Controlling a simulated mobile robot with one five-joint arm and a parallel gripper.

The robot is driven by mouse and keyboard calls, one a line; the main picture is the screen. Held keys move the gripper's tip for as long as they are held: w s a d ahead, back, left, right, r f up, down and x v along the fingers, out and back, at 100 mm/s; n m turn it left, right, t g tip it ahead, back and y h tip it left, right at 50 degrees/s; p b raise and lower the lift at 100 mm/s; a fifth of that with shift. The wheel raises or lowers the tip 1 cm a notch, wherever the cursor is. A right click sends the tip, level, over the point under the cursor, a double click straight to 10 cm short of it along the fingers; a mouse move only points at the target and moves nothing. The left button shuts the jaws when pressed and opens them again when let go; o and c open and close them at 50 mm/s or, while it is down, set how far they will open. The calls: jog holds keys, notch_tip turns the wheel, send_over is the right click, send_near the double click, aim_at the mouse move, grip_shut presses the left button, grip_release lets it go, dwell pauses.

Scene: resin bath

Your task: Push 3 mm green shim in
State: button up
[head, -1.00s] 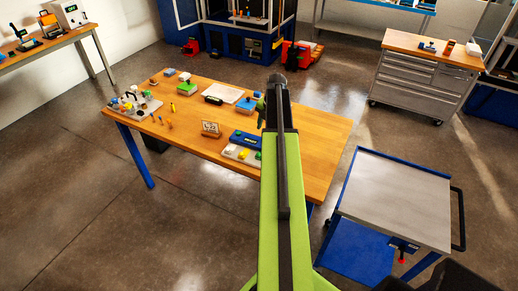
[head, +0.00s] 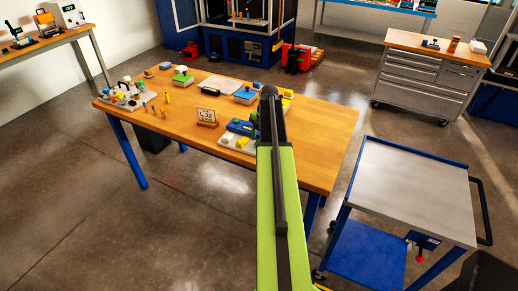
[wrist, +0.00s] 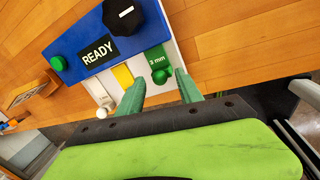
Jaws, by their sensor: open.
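In the wrist view the green 3 mm shim (wrist: 158,58) lies in the white base of a blue unit (wrist: 69,42), with a round green knob (wrist: 162,76) at its near end. My gripper (wrist: 160,79) is open, its two green fingers pointing at the shim, one on each side of the knob in the picture. Whether they touch it cannot be told. A yellow shim (wrist: 122,74) lies to the left of the green one. The unit has a READY display and a black dial (wrist: 124,14). In the head view the unit (head: 241,127) sits beside my arm, which hides my fingers.
The wooden table (head: 310,130) also holds a small sign (head: 207,116), a tray of small parts (head: 128,97) and several boxes towards the back. Its right part is clear. A grey-topped trolley (head: 415,185) stands close on the right, with floor between.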

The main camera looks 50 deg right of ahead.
jog(key=shift+f, duration=0.3)
jog(key=shift+c, duration=0.4)
jog(key=c, duration=0.7)
jog(key=shift+w, duration=0.1)
grip_shut()
